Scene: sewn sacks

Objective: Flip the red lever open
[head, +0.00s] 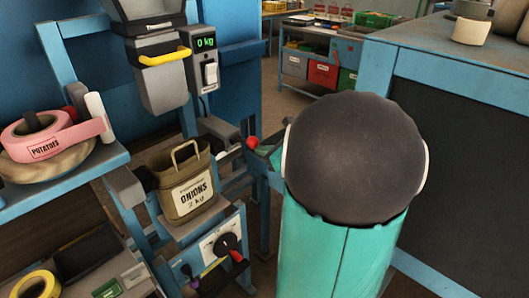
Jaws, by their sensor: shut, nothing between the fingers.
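A round red knob (252,142) shows at the right of the blue sack-filling stand, just left of my arm. A second lever-like handle with a red part (237,256) sits on the white dial panel (220,241) below the sack. I cannot tell which of them is the red lever. My own large dark joint and teal arm link fill the middle right. A small teal part shows beside the red knob. My gripper's fingers are hidden behind my arm, so contact with the knob cannot be seen.
An olive onion sack (183,182) stands open on the stand, under a grey hopper (160,85) with a yellow handle. Pink tape (85,138) lies on the left shelf. A blue-framed dark cabinet (455,150) stands close on the right.

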